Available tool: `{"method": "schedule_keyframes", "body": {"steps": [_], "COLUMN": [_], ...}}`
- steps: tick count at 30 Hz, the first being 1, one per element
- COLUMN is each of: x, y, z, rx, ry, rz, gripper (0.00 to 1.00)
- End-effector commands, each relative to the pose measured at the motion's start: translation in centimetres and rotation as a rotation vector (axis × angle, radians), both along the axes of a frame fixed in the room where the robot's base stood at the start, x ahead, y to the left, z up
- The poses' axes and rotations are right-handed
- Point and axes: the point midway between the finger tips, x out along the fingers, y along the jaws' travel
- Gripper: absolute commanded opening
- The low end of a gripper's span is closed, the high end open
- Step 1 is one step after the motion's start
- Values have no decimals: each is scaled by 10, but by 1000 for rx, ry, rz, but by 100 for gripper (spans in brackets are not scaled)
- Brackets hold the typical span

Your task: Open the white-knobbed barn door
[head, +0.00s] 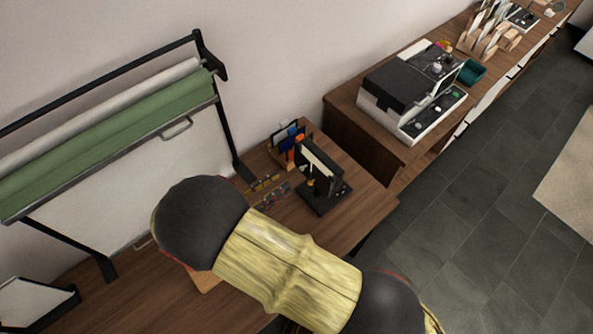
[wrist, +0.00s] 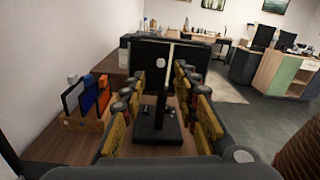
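The barn door shows in the wrist view as a dark upright panel with a round white knob (wrist: 158,62) near its middle. A pale vertical strip (wrist: 171,56) lies just right of the knob. The panel stands on a black post and base (wrist: 156,132); the black stand (head: 322,190) also shows on the wooden table in the head view. My gripper (wrist: 161,82) is open, its yellow-and-grey fingers left and right of the knob and post in the picture. It touches nothing that I can make out. In the head view my arm hides the gripper.
A wooden organiser with blue and orange items (wrist: 86,98) stands left of the stand. The wooden table (head: 365,205) has bare room at its right edge. A black-and-white machine (head: 405,95) sits on a counter beyond. A green roll on a black frame (head: 110,135) stands left.

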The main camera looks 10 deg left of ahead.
Motion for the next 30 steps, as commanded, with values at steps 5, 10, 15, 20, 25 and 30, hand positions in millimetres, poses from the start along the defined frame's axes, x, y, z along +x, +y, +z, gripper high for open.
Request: {"method": "schedule_keyframes", "body": {"steps": [5,10,15,20,25,30], "x": [21,37,46,47,47,47], "y": [-21,-36,-44,-45,-45,-45], "z": [-1,-1,-1,0,0,0], "rx": [1,3,4,4,3,3], "ry": [-1,0,0,0,1,1], "rz": [-5,-4,-2,-2,-2,-2], "gripper": [30,30,30,30,28,18]}}
